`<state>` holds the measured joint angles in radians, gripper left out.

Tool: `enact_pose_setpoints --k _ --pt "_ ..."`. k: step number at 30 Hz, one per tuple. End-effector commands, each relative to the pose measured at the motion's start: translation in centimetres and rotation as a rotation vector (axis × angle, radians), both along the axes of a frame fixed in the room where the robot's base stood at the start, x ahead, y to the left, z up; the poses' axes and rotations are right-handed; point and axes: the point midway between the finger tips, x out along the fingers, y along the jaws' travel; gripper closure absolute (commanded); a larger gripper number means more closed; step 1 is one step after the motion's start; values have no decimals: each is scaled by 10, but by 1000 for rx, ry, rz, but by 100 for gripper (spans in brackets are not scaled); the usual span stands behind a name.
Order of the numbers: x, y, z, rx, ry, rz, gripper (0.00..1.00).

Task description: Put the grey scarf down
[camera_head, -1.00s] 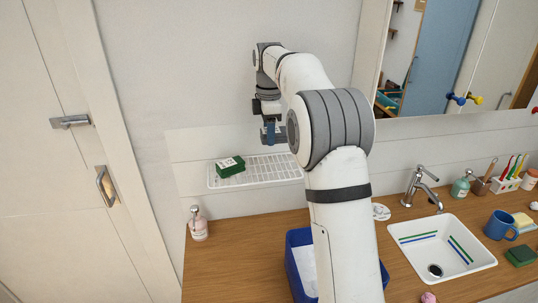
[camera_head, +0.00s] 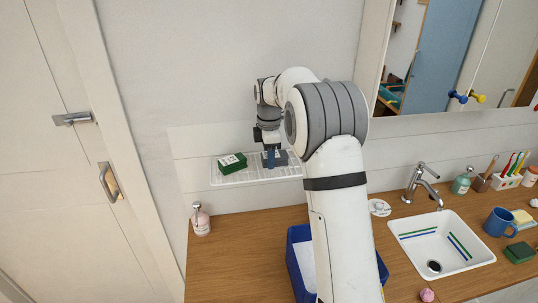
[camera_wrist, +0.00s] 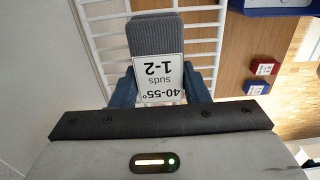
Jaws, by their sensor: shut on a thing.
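The grey scarf (camera_wrist: 154,35) is a folded, ribbed dark grey bundle with a white label reading "40-55° suds 1-2", seen upside down in the wrist view. My gripper (camera_wrist: 160,92) is shut on it, with a blue finger on either side. In the head view, my gripper (camera_head: 275,159) is low over the right part of the white wire rack (camera_head: 228,180) on the wall. The scarf is hard to make out there, and I cannot tell whether it touches the rack.
A green folded item (camera_head: 232,162) with a white label lies on the rack's left part. Below are a wooden counter (camera_head: 245,238), a pink bottle (camera_head: 200,220), a blue bin (camera_head: 299,236) partly behind my arm, and a sink (camera_head: 440,245) at right.

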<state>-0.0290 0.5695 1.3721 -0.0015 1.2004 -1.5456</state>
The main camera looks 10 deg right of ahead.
Motion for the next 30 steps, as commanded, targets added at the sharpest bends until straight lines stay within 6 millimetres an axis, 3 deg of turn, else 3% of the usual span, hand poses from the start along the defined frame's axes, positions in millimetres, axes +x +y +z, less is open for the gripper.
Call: enact_pose_setpoints --k 5,6,13,24,30 --pt "0 -1 -3 0 0 -1 81" --pt "0 -1 -3 0 0 -1 57" --pt "0 -1 -2 0 0 -2 38" --pt "1 -1 5 0 -3 -2 37" --pt "1 -2 41 0 -6 -3 37"
